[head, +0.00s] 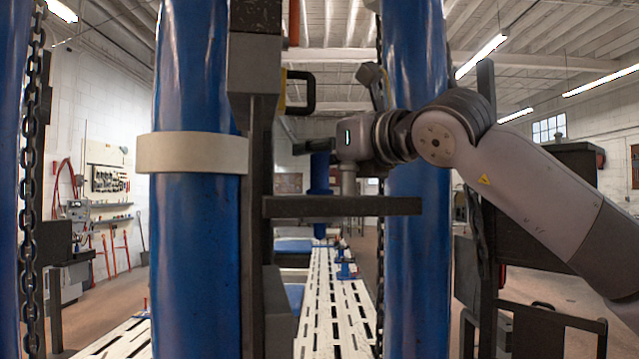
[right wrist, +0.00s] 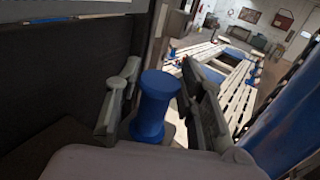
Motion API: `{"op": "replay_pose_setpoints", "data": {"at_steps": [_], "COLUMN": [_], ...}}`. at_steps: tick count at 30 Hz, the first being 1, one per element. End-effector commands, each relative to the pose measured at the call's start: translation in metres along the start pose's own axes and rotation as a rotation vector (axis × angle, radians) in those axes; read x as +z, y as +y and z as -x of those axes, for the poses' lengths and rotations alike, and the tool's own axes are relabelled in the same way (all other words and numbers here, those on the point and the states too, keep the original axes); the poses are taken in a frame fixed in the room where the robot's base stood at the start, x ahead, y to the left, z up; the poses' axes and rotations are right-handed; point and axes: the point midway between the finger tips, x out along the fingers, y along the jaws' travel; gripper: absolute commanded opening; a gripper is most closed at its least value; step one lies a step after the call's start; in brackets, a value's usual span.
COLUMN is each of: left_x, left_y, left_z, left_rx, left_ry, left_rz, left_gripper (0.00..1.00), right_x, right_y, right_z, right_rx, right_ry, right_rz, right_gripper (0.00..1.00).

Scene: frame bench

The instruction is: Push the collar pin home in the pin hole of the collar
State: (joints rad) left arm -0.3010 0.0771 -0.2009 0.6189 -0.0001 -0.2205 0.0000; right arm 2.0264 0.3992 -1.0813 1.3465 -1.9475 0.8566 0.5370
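My right gripper (head: 305,146) reaches in from the right in the head view, beside a dark upright post. In the right wrist view its two fingers (right wrist: 158,85) stand apart. A blue spool-shaped piece (right wrist: 153,105) shows between them; whether it is touched, or lies beyond them, I cannot tell. A blue piece (head: 320,175) shows below the fingers in the head view. A cream band (head: 190,152) circles the left blue column and may be the collar. I cannot make out a pin hole or surely identify the collar pin. My left gripper is out of view.
Blue columns (head: 415,270) stand left and right of the gripper. A dark horizontal bar (head: 340,206) lies below it, and a black handle (head: 300,92) sits above. A slotted pale bench (head: 330,300) runs away behind. Chains hang beside the columns.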

Motion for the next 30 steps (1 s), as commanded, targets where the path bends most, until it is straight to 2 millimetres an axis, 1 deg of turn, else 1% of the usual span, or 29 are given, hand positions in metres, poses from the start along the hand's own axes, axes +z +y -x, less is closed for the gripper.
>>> {"op": "replay_pose_setpoints", "data": {"at_steps": [1, 2, 15, 30], "left_x": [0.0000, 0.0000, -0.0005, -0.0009], "left_y": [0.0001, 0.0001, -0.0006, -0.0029], "left_z": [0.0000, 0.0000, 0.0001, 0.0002], "left_rx": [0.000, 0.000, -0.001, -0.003], "left_ry": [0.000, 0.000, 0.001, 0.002], "left_rz": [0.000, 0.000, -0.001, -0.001], "left_gripper": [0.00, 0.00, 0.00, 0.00], "right_x": [0.0002, 0.0003, 0.0006, 0.0018], "right_y": [0.0000, 0.0000, -0.0002, 0.0000], "right_z": [0.0002, 0.0002, 0.0004, 0.0009], "right_rx": [0.000, 0.000, 0.000, 0.000], "right_ry": [0.000, 0.000, -0.001, -0.004], "right_rz": [0.000, 0.000, 0.000, 0.000], "right_gripper": [0.30, 0.28, 0.00, 0.00]}}
